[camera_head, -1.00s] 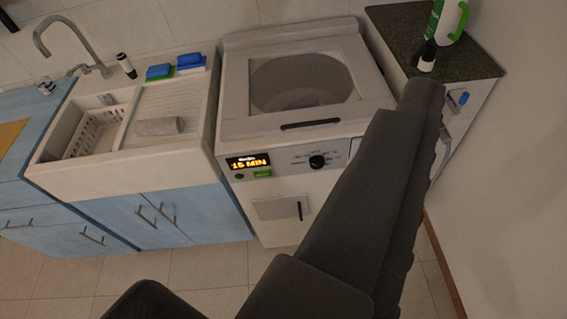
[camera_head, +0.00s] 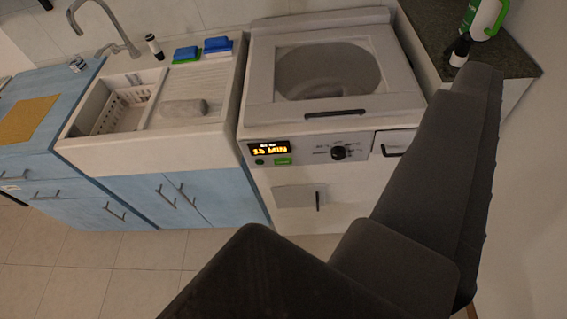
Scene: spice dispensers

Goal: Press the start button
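A white washing machine (camera_head: 300,205) with a round window in its top lid stands in the middle. Its front panel has a lit display (camera_head: 270,148) that seems to read "15 MIN". Below the display is a small green button (camera_head: 283,161) with lettering too small to read; a small dark round spot (camera_head: 259,162) lies left of it. A black knob (camera_head: 338,153) is to the right. Dark grey parts of my arm and gripper (camera_head: 480,78) fill the lower middle and right, in front of the machine's right side. I cannot make out separate fingertips, and nothing of mine covers the green button.
A white sink (camera_head: 150,152) in blue cabinets (camera_head: 190,200) adjoins on the left, with a tap (camera_head: 100,30) and sponges. A dark counter (camera_head: 425,30) on the right holds a green-and-white bottle (camera_head: 487,15). Tiled floor (camera_head: 100,270) lies open at lower left.

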